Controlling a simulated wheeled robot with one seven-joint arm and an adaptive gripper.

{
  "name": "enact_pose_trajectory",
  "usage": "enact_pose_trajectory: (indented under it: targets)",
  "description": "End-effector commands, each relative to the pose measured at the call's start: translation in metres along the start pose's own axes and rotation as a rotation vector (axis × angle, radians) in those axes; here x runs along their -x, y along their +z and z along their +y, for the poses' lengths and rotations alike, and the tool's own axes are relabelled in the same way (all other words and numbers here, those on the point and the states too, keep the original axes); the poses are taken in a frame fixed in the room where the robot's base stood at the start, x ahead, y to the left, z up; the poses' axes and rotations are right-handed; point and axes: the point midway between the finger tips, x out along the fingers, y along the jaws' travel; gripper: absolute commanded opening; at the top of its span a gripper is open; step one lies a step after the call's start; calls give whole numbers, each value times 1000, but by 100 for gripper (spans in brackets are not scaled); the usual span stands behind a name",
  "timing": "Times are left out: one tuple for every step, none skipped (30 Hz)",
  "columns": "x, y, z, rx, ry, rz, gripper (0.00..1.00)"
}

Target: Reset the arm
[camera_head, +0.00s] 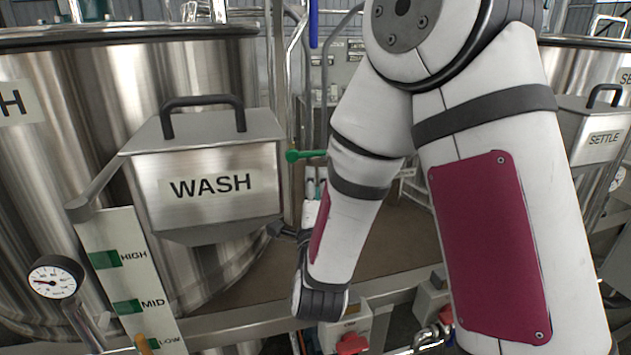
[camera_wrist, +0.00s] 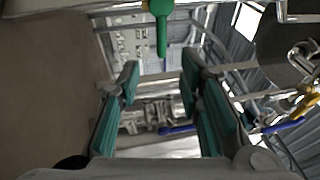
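My arm (camera_head: 345,215) reaches forward and down from the upper right in the head view, bent at the elbow, its wrist low in the middle. My gripper (camera_wrist: 160,75) shows in the wrist view with its two teal-padded fingers spread apart. Nothing is between the fingers. In the head view a dark part at the wrist points left, below the right side of the WASH box; the fingers are not clear there. A green handle (camera_wrist: 161,28) is beyond the fingertips in the wrist view, and a green handle (camera_head: 304,155) shows right of the WASH box.
The WASH box (camera_head: 208,190) with a black handle hangs on a large steel tank (camera_head: 75,80) at left, close to my wrist. A level scale (camera_head: 128,270) and gauge (camera_head: 54,277) are below. A SETTLE box (camera_head: 600,140) is at right. A red knob (camera_head: 351,344) is below my wrist.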

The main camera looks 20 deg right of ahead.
Motion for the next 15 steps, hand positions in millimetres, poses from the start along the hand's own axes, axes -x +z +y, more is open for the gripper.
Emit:
enact_pose_trajectory:
  targets:
    - [0, 0, 0, 0, 0, 0, 33]
    - [0, 0, 0, 0, 0, 0, 33]
    - [0, 0, 0, 0, 0, 0, 33]
    - [0, 0, 0, 0, 0, 0, 33]
    - [0, 0, 0, 0, 0, 0, 33]
    - [0, 0, 0, 0, 0, 0, 33]
    - [0, 0, 0, 0, 0, 0, 33]
    - [-1, 0, -1, 3, 2, -2, 33]
    - [-1, 1, -2, 9, 7, -5, 33]
    - [-2, 2, -2, 17, 15, -10, 33]
    - [-3, 2, -3, 29, 25, -15, 33]
    - [-4, 4, -4, 48, 43, -25, 33]
    - [-5, 5, -6, 66, 59, -35, 33]
    - [-6, 6, -7, 87, 78, -48, 33]
    - [-7, 8, -8, 119, 105, -66, 33]
